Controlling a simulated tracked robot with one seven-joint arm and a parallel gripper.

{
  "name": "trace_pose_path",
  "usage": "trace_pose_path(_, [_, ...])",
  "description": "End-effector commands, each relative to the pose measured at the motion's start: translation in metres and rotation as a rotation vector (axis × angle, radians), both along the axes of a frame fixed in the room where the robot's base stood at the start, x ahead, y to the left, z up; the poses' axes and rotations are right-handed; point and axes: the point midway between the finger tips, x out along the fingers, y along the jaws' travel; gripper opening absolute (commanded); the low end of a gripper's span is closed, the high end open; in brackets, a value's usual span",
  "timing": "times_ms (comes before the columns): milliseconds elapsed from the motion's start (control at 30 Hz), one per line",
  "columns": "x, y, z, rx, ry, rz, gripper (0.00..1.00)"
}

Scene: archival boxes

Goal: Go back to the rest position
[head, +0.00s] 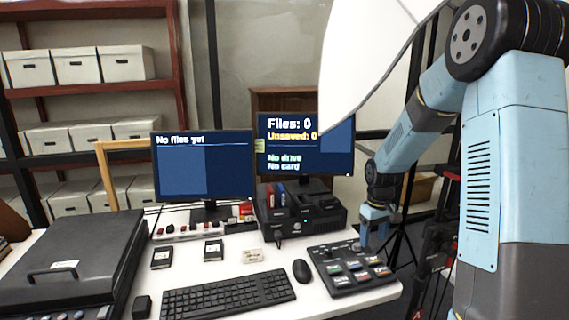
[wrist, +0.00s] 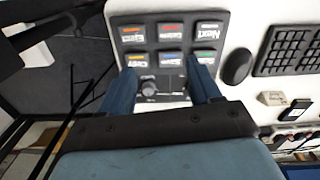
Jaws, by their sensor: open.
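My gripper (head: 374,232) hangs at the right edge of the white desk, over the back right of the black button panel (head: 338,283). In the wrist view my gripper (wrist: 163,82) has its two blue fingers apart, with nothing between them but the panel and its knob (wrist: 148,88). The panel's several labelled keys (wrist: 171,58) lie just beyond the fingertips. I cannot tell whether a fingertip touches the panel. My blue arm comes down from the upper right in the head view.
A mouse (head: 302,270) and keyboard (head: 229,294) lie left of the panel. Two monitors (head: 203,165) and a black drive box (head: 317,222) stand behind. A black scanner (head: 67,262) fills the desk's left. A white lamp shade (head: 365,50) hangs close to my arm. A dark tripod stands right of the desk.

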Motion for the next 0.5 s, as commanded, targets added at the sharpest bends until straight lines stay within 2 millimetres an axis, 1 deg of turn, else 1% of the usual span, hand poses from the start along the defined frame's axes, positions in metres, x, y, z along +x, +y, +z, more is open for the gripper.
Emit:
trace_pose_path(67, [0.000,-0.001,0.000,0.000,0.000,-0.002,0.63])
trace_pose_path(500, [-0.020,0.002,0.045,-0.027,-0.049,-0.041,0.63])
